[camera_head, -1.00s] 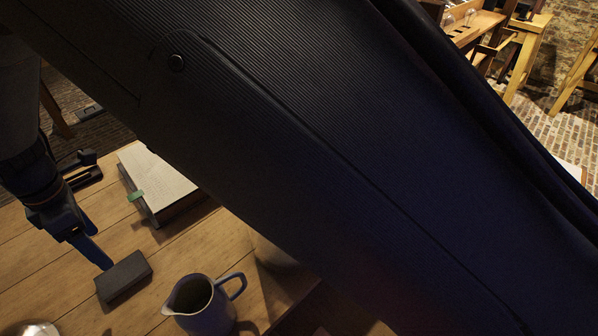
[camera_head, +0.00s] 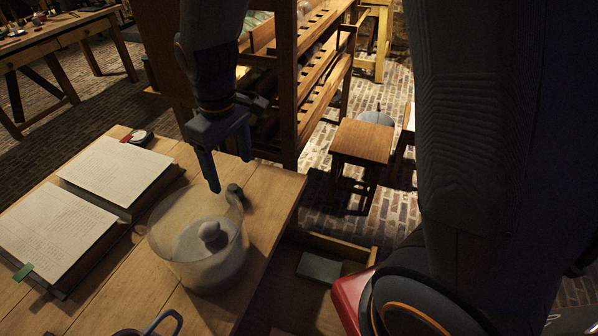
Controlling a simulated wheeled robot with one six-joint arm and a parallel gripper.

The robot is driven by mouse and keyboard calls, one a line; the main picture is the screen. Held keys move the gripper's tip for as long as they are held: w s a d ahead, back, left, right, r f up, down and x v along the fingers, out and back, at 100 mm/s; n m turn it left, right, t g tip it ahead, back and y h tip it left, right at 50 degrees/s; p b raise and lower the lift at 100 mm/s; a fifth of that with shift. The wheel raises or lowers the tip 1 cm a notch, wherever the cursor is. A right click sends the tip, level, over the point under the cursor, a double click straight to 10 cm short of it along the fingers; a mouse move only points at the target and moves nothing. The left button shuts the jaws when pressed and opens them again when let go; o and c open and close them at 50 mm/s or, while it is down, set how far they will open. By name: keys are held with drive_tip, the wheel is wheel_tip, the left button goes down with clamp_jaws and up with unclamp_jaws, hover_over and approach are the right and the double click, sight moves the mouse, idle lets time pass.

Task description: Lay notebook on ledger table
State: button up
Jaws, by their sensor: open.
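Two thick books with pale written pages lie side by side on the wooden table: one with a red tab (camera_head: 118,170) and one with a green tab (camera_head: 55,232). I cannot tell whether either is the notebook. A small flat green item (camera_head: 320,267), perhaps a notebook, lies in an open wooden tray or drawer below the table's right edge. The table (camera_head: 185,305) carries the books. My gripper (camera_head: 230,172) is open and empty, fingers pointing down, above the table's far right part, behind a glass jar and apart from the books.
A clear round glass jar (camera_head: 185,255) with a pale knob inside stands near my gripper. A small dark object (camera_head: 235,195) is beside it. A jug handle (camera_head: 165,322) shows at the bottom edge. A wooden rack (camera_head: 318,65) and stool (camera_head: 363,142) stand beyond.

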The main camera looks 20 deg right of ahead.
drive_tip(key=s+d+m, duration=0.4)
drive_tip(key=d, duration=0.4)
drive_tip(key=s+d+m, duration=0.4)
drive_tip(key=d, duration=0.4)
drive_tip(key=shift+s, duration=0.35)
